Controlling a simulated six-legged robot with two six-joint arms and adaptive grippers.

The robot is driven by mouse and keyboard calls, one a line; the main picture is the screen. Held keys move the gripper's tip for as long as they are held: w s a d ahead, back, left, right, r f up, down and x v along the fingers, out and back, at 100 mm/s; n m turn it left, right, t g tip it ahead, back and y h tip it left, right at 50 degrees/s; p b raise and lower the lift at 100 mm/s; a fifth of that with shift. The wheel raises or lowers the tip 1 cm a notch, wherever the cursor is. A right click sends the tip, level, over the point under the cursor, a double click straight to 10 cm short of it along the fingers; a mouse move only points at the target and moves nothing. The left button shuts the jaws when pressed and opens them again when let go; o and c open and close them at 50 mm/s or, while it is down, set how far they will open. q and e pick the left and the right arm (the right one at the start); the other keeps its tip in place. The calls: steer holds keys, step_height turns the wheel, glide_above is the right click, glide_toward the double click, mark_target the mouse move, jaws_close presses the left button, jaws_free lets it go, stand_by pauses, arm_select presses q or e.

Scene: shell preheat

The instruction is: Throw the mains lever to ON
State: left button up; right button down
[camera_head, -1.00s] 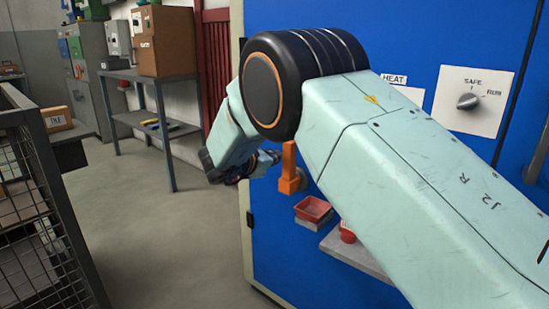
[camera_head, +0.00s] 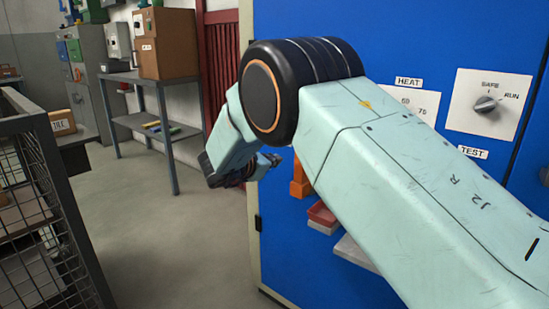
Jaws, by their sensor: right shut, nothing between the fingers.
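An orange lever (camera_head: 299,186) stands on the blue cabinet front, just right of my right gripper. Its upper part is partly hidden behind my right arm, and I see no ON mark near it. My right gripper (camera_head: 272,160) is at the end of the pale green arm, beside the lever on its left. Its dark fingertips are small and partly hidden by my wrist; they are shut and empty. I cannot tell whether they touch the lever. My left gripper is out of view.
A wire cage (camera_head: 40,220) stands at left. A shelf table (camera_head: 160,80) is behind. The floor between is clear.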

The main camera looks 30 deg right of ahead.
steer(key=s+a+p, duration=0.2)
steer(key=s+a, duration=0.4)
steer(key=shift+a+r, duration=0.2)
steer(key=shift+r, duration=0.05)
steer(key=shift+w, duration=0.1)
